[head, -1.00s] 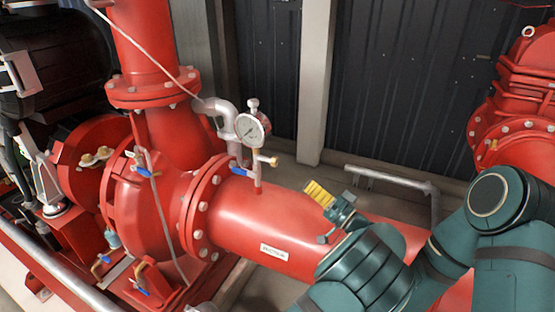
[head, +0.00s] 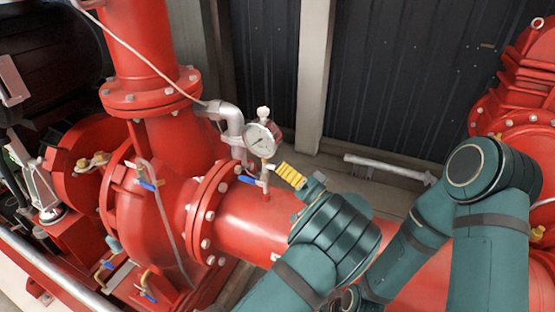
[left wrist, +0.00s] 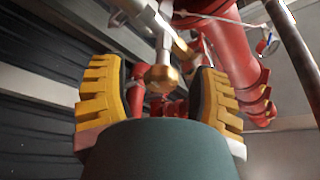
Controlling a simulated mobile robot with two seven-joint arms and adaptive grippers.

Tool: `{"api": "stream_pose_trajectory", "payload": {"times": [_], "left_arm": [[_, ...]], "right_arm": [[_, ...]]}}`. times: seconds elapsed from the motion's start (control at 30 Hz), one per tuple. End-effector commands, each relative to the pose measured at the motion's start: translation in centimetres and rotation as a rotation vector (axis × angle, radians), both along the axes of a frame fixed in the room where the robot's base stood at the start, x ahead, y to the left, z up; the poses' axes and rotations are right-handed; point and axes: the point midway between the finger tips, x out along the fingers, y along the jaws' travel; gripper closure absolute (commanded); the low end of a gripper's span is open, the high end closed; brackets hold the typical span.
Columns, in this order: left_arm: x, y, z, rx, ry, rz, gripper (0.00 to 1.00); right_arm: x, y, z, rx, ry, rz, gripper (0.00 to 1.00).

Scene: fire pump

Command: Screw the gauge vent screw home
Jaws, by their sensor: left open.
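The gauge vent screw (head: 271,167) is a small brass fitting at the end of a side branch on the valve below the white-faced pressure gauge (head: 262,137). In the left wrist view, the brass screw end (left wrist: 162,78) lies between the two yellow fingers, near their tips, with a visible gap on both sides. My left gripper (head: 284,171) is open, with its yellow fingers at the screw in the head view; it also shows in the left wrist view (left wrist: 162,98). The fingers partly hide the screw in the head view. My right gripper is not in view.
A blue-handled valve (head: 250,180) sits just left of the gauge stem. The red pipe (head: 250,218) runs below the gripper. A grey bent pipe (head: 235,122) stands behind the gauge. The dark ribbed wall (head: 400,80) is further back.

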Motion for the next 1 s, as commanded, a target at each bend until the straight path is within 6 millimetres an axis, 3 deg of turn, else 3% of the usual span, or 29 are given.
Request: {"api": "stream_pose_trajectory", "payload": {"times": [0.3, 0.33, 0.5, 1.0], "left_arm": [[0.01, 0.1, -0.01, 0.0, 0.001, -0.002, 0.38], [0.01, 0.1, -0.01, 0.0, 0.001, -0.002, 0.43], [0.02, 0.1, 0.01, 0.0, 0.0, -0.001, 1.0], [0.06, 0.11, 0.24, 0.039, 0.092, -0.002, 1.0]], "right_arm": [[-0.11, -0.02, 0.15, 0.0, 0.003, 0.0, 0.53], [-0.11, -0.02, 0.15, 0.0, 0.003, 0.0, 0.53], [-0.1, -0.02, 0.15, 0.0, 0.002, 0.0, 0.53], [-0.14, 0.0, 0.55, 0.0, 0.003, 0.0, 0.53]]}}
